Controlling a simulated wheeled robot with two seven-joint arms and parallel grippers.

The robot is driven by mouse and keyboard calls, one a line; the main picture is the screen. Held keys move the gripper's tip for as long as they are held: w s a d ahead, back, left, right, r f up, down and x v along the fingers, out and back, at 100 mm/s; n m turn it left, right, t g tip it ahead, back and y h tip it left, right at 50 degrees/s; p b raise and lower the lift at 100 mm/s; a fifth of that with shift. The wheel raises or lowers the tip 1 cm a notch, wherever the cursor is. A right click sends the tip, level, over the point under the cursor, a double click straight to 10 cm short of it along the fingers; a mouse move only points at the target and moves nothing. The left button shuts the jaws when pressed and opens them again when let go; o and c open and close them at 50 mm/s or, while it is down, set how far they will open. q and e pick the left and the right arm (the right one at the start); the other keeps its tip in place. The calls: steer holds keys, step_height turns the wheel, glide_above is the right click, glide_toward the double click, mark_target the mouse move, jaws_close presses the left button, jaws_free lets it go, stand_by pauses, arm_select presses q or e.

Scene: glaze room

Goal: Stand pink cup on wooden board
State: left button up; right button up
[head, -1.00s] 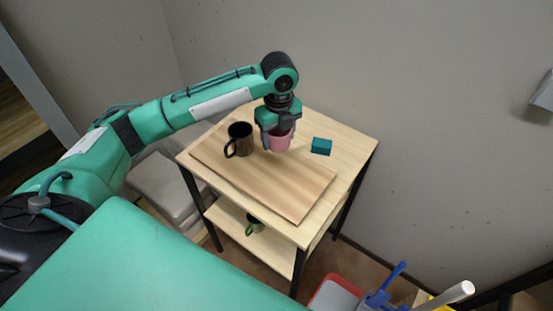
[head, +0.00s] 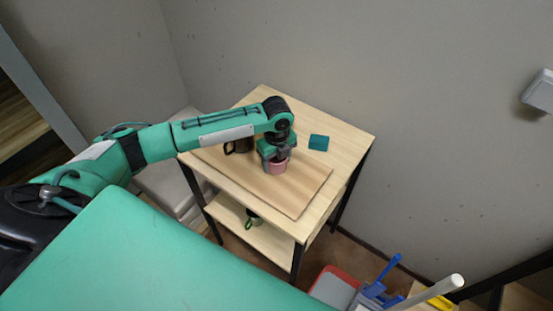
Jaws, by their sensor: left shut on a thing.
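The pink cup (head: 276,168) is upright at the middle of the wooden board (head: 299,196) in the head view. My left gripper (head: 277,158) comes down from above and is shut on the cup, hiding its upper part. The cup is over the board; I cannot tell whether its base touches the surface. The board lies flat on the wooden table top. My right gripper does not show.
A black mug (head: 238,146) stands left of the cup, partly hidden by my left arm. A teal block (head: 318,142) lies behind right on the table (head: 343,145). A green cup (head: 253,219) is on the lower shelf. The board's right part is clear.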

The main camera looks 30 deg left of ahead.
arm_select(q)
steer(key=o, duration=1.1)
steer(key=shift+f, duration=0.1)
steer(key=shift+c, duration=0.2)
step_height(320, 180, up, 12)
steer(key=b, duration=0.3)
steer(key=shift+b, duration=0.3)
